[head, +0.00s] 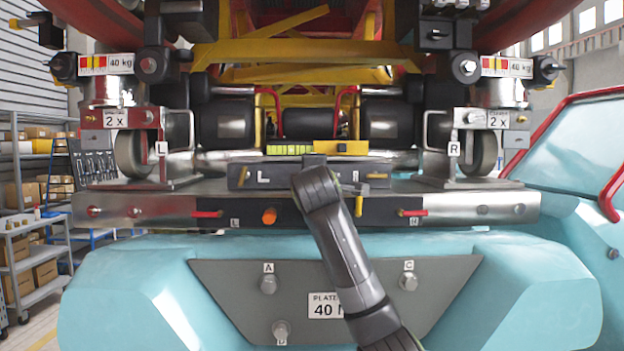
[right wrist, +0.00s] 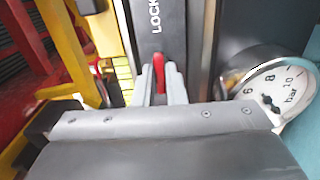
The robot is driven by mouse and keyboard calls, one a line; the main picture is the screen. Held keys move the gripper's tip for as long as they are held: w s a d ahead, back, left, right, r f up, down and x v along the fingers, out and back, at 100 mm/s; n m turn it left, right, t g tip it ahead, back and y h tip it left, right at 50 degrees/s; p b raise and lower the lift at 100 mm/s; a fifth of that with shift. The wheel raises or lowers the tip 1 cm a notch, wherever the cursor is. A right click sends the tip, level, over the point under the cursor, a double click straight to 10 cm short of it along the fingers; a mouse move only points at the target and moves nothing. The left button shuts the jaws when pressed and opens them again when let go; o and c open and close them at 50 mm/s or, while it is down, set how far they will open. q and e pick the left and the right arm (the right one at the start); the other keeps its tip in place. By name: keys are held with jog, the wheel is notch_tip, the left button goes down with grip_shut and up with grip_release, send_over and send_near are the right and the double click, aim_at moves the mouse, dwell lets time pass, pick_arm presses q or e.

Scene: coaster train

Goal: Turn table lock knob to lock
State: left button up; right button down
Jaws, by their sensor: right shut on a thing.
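The table lock knob (right wrist: 159,66) shows as a narrow red grip in the right wrist view, below the word LOCK on a dark panel (right wrist: 157,35). My right gripper (right wrist: 160,88) is shut on it, with one grey finger on each side. In the head view, my right arm comes up from the bottom, and its gripper (head: 316,162) is at the dark label panel (head: 266,178) on the metal table (head: 140,202). There my arm hides the knob and the middle of the panel. My left gripper is not in view.
A round pressure gauge (right wrist: 274,94) sits right of my gripper in the right wrist view. In the head view, an orange knob (head: 269,216) and red levers (head: 206,214) line the table front. A turquoise body (head: 130,285) with a grey plate (head: 235,275) lies below.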

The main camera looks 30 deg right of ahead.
jog(key=shift+f, duration=0.15)
jog(key=c, duration=1.5)
grip_release()
jog(key=shift+s, duration=0.1)
jog(key=shift+s+a, duration=0.15)
jog(key=shift+s, duration=0.05)
jog(key=b+v, duration=0.5)
jog(key=v, duration=1.1)
jog(key=shift+s+a+b, duration=0.1)
jog(key=shift+s+b, duration=0.3)
